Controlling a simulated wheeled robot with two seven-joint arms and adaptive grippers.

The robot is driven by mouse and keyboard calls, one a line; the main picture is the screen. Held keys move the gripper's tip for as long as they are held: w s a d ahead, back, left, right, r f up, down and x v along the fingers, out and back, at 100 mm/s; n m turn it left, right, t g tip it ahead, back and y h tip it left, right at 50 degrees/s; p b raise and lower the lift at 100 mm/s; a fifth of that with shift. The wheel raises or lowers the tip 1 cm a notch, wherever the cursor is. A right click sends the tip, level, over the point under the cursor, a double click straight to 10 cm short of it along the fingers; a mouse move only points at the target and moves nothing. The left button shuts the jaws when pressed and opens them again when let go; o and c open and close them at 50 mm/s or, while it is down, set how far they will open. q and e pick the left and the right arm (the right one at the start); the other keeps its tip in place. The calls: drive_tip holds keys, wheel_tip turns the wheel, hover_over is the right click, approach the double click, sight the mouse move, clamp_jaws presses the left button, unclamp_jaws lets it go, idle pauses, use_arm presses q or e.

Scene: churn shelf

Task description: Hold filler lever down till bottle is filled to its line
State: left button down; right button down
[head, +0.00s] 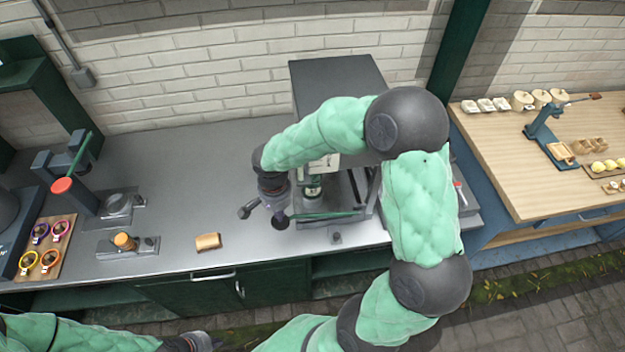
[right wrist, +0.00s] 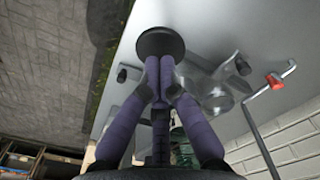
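The filler (head: 338,75) is a tall dark grey unit on the counter. Its green lever (head: 325,215) runs low across its front, with a dark round knob at the left end. The knob (right wrist: 160,42) shows large in the right wrist view. My right gripper (right wrist: 159,66) has its fingers together, with the tips against or just over the knob; contact is unclear. In the head view it hangs beside the knob. A small bottle (head: 313,188) seems to stand inside the filler, partly hidden by my arm; its level and line are unreadable. My left gripper (head: 200,342) is low at the bottom edge.
A press with a red knob (head: 62,185) stands at the left beside a board (head: 47,250) of coloured rings. A sponge-like block (head: 208,242) and an orange-topped piece (head: 124,241) lie near the front edge. A wooden table (head: 515,150) stands right. The mid-left counter is clear.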

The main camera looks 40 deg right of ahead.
sight(279, 225)
drive_tip(key=shift+f, duration=0.25)
idle(0.3)
drive_tip(key=shift+f+b, duration=1.45)
drive_tip(key=shift+b, duration=0.25)
drive_tip(key=shift+f, duration=0.15)
drive_tip(key=shift+a+f+b, duration=0.1)
drive_tip(key=shift+f+b, duration=0.55)
drive_tip(key=shift+b, duration=0.2)
drive_tip(key=shift+w+a+f+b, duration=0.1)
drive_tip(key=shift+f+b, duration=0.7)
drive_tip(key=shift+f, duration=0.1)
